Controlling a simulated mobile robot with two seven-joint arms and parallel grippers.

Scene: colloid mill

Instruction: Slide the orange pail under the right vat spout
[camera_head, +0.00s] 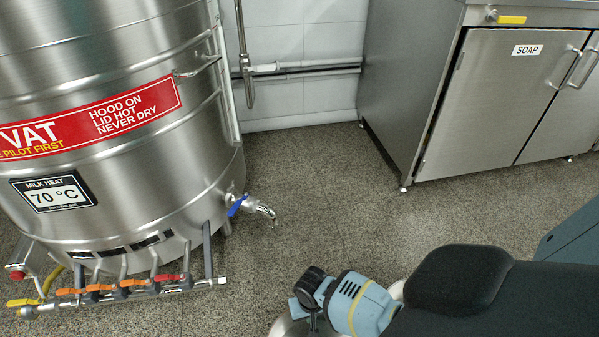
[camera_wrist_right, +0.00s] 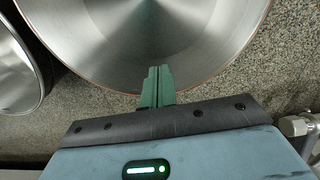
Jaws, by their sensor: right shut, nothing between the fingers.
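A steel vat (camera_head: 110,130) stands at the left in the head view. Its spout (camera_head: 262,209), with a blue handle, points right over open floor. In the right wrist view a wide round steel pail (camera_wrist_right: 145,35) fills the top, with a thin orange-brown line along its rim. I take it for the orange pail. My right gripper (camera_wrist_right: 159,70) is shut and empty, its green fingertips overlapping the pail's near edge; I cannot tell whether they touch it. In the head view my right arm covers most of the steel vessel below it. My left gripper is out of view.
Another steel vessel (camera_wrist_right: 18,70) is at the left of the wrist view. A valve manifold (camera_head: 120,288) with coloured handles runs along the vat's base. A steel cabinet (camera_head: 495,100) marked SOAP stands at the back right. Speckled floor (camera_head: 330,200) between them is clear.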

